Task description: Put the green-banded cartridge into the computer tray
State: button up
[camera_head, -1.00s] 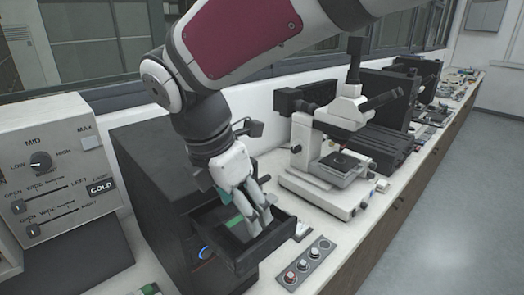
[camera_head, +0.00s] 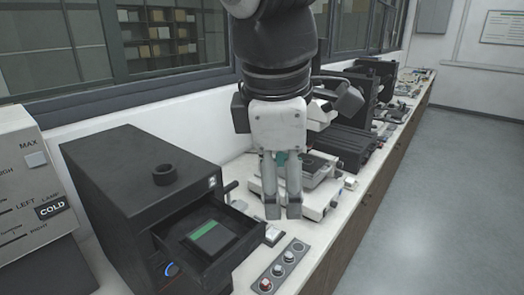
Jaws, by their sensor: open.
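The green-banded cartridge (camera_head: 207,238) lies inside the open tray (camera_head: 243,257) that sticks out of the front of the black computer box (camera_head: 135,185). It is a dark flat block with a green stripe along its upper left part. The tray walls stand around it. My gripper (camera_head: 283,211) is open and empty, pointing down, to the right of the tray and apart from it. Its fingers are in front of the microscope base.
A grey panel with several knobs (camera_head: 277,267) lies on the bench in front of the tray. The microscope base (camera_head: 318,197) stands behind my gripper. A beige control box (camera_head: 30,190) is at the left. More black equipment lines the bench behind.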

jog(key=s+d+f+m+t, duration=0.1)
jog(key=s+d+f+m, duration=0.2)
jog(key=d+m, duration=0.4)
jog(key=s+d+f+m+t+y, duration=0.1)
jog(key=s+d+f+m, duration=0.2)
jog(key=d+m, duration=0.4)
jog(key=s+m, duration=0.1)
jog(key=m, duration=0.1)
jog(key=shift+f+m, duration=0.2)
jog(key=shift+m, duration=0.1)
